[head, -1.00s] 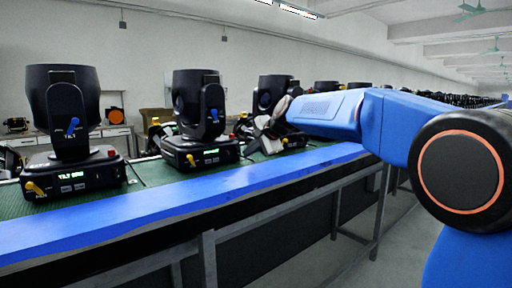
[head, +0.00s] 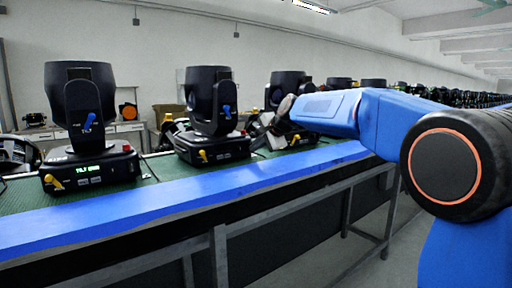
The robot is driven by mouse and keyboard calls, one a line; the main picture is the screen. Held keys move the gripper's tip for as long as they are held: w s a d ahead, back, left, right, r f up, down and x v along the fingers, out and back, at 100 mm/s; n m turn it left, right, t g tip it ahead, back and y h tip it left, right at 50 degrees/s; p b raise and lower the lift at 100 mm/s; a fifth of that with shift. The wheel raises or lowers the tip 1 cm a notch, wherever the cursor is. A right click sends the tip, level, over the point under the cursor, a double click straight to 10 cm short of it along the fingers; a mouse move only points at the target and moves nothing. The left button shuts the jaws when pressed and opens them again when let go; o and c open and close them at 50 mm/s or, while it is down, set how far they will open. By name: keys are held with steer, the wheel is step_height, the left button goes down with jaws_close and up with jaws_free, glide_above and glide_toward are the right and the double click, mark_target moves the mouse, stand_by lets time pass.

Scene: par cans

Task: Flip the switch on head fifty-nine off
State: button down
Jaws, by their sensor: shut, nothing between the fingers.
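Black moving-head lights stand in a row on a green bench top; no head number is readable, so I cannot tell which is fifty-nine. The nearest head (head: 82,110) has a lit green display and a yellow switch (head: 54,183) on its base. The second head (head: 210,115) has a yellow switch (head: 203,156) and a red button; I see no lit display on it. My gripper (head: 275,122) is shut and empty, right of the second head and in front of the third head (head: 288,88), partly covering its base. I cannot tell whether it touches anything.
A blue rail (head: 180,194) runs along the bench's front edge, above a grey metal frame (head: 219,255). More heads continue into the distance at right. Cabinets (head: 122,133) stand behind the bench. The floor in front is clear.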

steer(key=shift+w+a+f, duration=0.1)
steer(key=shift+w+f, duration=0.05)
steer(key=shift+f, duration=0.2)
steer(key=shift+r, duration=1)
steer(key=shift+s+r, duration=0.25)
steer(key=shift+r, duration=0.1)
steer(key=v, duration=1.6)
steer(key=shift+d+f+g, duration=0.2)
steer(key=shift+d+g, duration=0.1)
steer(key=shift+d, duration=0.1)
steer(key=shift+s, duration=0.25)
